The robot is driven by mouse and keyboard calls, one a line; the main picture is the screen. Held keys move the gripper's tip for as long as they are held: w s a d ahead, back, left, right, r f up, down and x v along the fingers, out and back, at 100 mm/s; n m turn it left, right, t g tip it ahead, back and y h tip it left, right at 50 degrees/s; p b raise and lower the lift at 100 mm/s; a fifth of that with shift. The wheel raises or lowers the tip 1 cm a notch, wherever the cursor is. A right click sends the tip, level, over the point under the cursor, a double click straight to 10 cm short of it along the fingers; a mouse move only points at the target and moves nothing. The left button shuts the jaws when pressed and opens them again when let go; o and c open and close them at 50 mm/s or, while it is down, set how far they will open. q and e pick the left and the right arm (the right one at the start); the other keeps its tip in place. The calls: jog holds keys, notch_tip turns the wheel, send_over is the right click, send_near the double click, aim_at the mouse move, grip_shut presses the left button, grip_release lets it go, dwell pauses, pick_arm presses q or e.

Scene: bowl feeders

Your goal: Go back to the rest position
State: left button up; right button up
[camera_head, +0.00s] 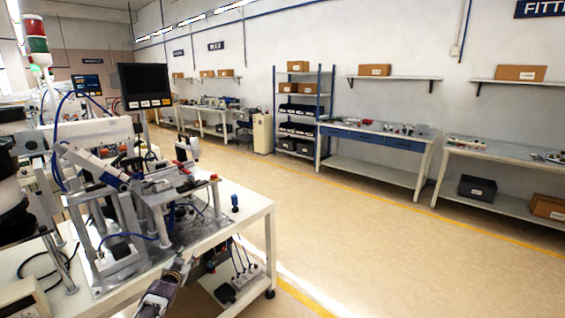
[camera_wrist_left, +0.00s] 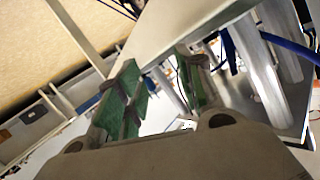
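My left gripper (camera_head: 180,268) shows at the bottom of the head view, low beside the front edge of the white machine table (camera_head: 245,222). In the left wrist view its two green-padded fingers (camera_wrist_left: 158,88) stand apart with nothing held between them. My right gripper is in neither view.
The bowl feeder machine (camera_head: 150,195) with posts, blue hoses and a black monitor (camera_head: 144,84) fills the left side. A power strip (camera_head: 240,283) sits below the tabletop. Open floor (camera_head: 350,235) lies to the right, with a blue-drawer workbench (camera_head: 375,135) along the wall.

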pick_arm(q)
jog(key=s+d+f+g, duration=0.1)
jog(key=s+f+g, duration=0.1)
jog(key=s+f, duration=0.85)
jog(key=s+d+f+g, duration=0.1)
jog(key=s+f+g, duration=0.2)
jog(key=s+f, duration=0.7)
jog(key=s+f+g, duration=0.2)
jog(key=s+f, duration=0.4)
jog(key=f, duration=0.9)
jog(key=s+d+f+g, duration=0.1)
jog(key=s+f, duration=0.5)
jog(key=s, duration=0.8)
jog(key=s+d+f+g, duration=0.1)
jog(key=s+f+g, duration=0.2)
jog(key=s, duration=1.1)
jog(key=s+d+f+g, duration=0.2)
jog(key=s+f, duration=0.7)
jog(key=s, duration=0.6)
jog(key=shift+g+h, duration=0.3)
jog(key=shift+d, duration=0.1)
